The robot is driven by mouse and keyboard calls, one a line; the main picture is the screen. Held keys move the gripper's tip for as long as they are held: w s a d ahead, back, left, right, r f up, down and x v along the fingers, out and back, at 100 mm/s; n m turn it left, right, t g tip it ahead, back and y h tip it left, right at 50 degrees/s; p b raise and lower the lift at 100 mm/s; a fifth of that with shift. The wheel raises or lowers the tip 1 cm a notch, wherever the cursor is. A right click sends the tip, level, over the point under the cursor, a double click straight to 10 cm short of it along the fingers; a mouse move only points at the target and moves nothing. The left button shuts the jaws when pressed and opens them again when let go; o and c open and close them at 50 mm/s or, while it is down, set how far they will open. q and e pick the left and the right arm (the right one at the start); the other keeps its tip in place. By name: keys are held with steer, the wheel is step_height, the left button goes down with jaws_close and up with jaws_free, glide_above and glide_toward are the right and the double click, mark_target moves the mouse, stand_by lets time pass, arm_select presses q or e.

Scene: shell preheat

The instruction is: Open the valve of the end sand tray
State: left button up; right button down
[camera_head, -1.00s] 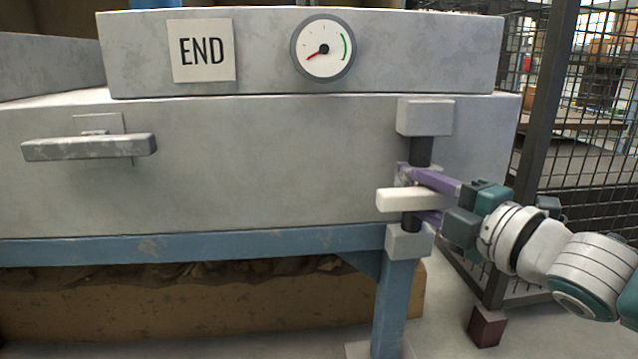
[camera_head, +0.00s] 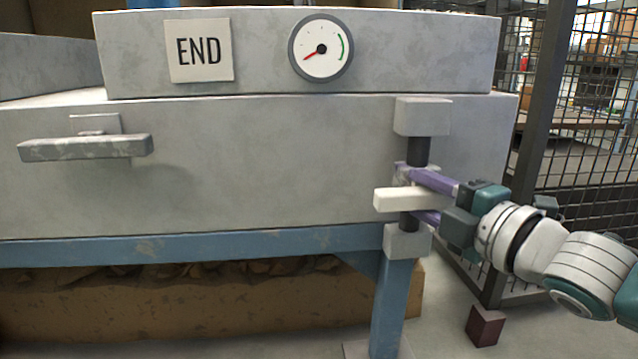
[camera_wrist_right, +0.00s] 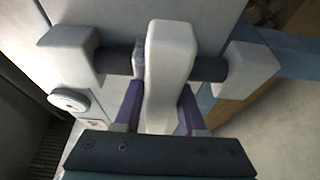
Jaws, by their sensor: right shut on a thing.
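The end sand tray (camera_head: 250,160) is a grey metal box with an END sign (camera_head: 199,51) and a round gauge (camera_head: 321,49) whose red needle points lower left. The valve is a white lever (camera_head: 400,199) on a dark vertical pipe (camera_head: 418,152) between two grey blocks, at the tray's right end. My right gripper (camera_head: 428,197) comes from the right, its purple fingers above and below the lever. In the right wrist view, the lever (camera_wrist_right: 168,70) lies between the fingers of the gripper (camera_wrist_right: 158,108), which is shut on it. My left gripper is out of view.
A grey bar handle (camera_head: 85,147) sticks out at the tray's left. A blue frame (camera_head: 190,250) carries the tray. A wire mesh fence (camera_head: 580,130) with a dark post stands at the right, behind my arm. A dark red block (camera_head: 485,326) is on the floor.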

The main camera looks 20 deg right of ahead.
steer(key=shift+r+n+g+p, duration=0.15)
steer(key=shift+n+g+p, duration=0.15)
steer(key=shift+n+p, duration=0.6)
steer(key=n+g+p, duration=0.1)
steer(key=n+p, duration=0.1)
steer(key=p, duration=0.1)
steer(key=shift+n+h+p, duration=0.3)
steer(key=shift+h+p, duration=0.1)
steer(key=n+p, duration=0.1)
steer(key=n+g+h+p, duration=0.1)
steer(key=shift+d+f+n+p, duration=0.15)
steer(key=shift+f+n+p, duration=0.1)
steer(key=shift+n+p, duration=0.15)
steer(key=n+h+p, duration=0.1)
steer(key=p, duration=0.1)
steer(key=n+g+h+p, duration=0.1)
steer(key=n, duration=0.1)
steer(key=shift+d+f+n+p, duration=0.2)
steer(key=shift+n+p, duration=0.1)
steer(key=shift+p, duration=0.05)
steer(key=shift+s+d+f+n+g+h+p, duration=0.15)
steer(key=shift+n+g+h+p, duration=0.35)
steer(key=shift+n+h+p, duration=0.6)
steer(key=shift+d+f+n, duration=0.1)
steer(key=shift+f+n, duration=0.05)
steer(key=shift+n, duration=0.15)
